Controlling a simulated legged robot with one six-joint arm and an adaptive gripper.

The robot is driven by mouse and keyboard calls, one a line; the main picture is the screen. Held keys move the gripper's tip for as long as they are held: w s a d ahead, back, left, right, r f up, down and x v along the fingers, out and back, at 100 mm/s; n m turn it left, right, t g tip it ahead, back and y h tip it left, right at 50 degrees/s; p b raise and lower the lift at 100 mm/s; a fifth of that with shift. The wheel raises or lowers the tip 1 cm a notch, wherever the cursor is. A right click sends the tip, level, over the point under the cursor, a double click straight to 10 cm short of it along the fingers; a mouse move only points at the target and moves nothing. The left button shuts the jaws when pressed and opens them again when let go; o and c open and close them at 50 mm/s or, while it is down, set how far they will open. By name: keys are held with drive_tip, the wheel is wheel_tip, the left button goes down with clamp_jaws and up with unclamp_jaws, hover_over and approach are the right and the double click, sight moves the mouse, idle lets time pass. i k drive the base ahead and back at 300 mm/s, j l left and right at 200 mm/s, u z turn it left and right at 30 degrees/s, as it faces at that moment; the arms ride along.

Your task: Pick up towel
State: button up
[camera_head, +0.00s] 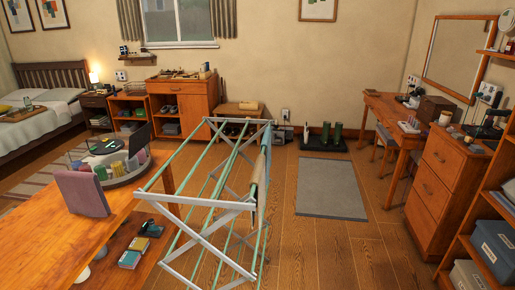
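A white drying rack with green rods (205,204) stands in the middle of the view. A tan cloth, which looks like a towel (260,182), hangs over its right end. A blue-grey cloth (266,138) hangs just behind it at the same end. Both are seen nearly edge-on, so their full shape is hidden. My gripper is not in view, and nothing in the picture shows what it holds.
A wooden table (40,245) with a round tray of items and a mauve upright object (83,193) is at the left. Wooden floor lies clear around a grey mat (330,188) right of the rack. A drawer cabinet (440,185) and shelves line the right.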

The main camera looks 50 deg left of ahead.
sight(266, 141)
drive_tip(key=i+j+u, duration=0.15)
drive_tip(key=i+u, duration=0.3)
drive_tip(key=i+l+u, duration=0.1)
drive_tip(key=i+u, duration=0.3)
drive_tip(key=i, duration=0.2)
drive_tip(key=i+l+u, duration=0.2)
drive_tip(key=i+u, duration=0.25)
drive_tip(key=i+j+u, duration=0.1)
drive_tip(key=i+u, duration=0.9)
drive_tip(key=i+l+u, duration=0.25)
drive_tip(key=u, duration=0.2)
drive_tip(key=i+l+u, duration=0.1)
drive_tip(key=i+u, duration=0.15)
drive_tip(key=i+l+u, duration=0.25)
drive_tip(key=i+j, duration=0.1)
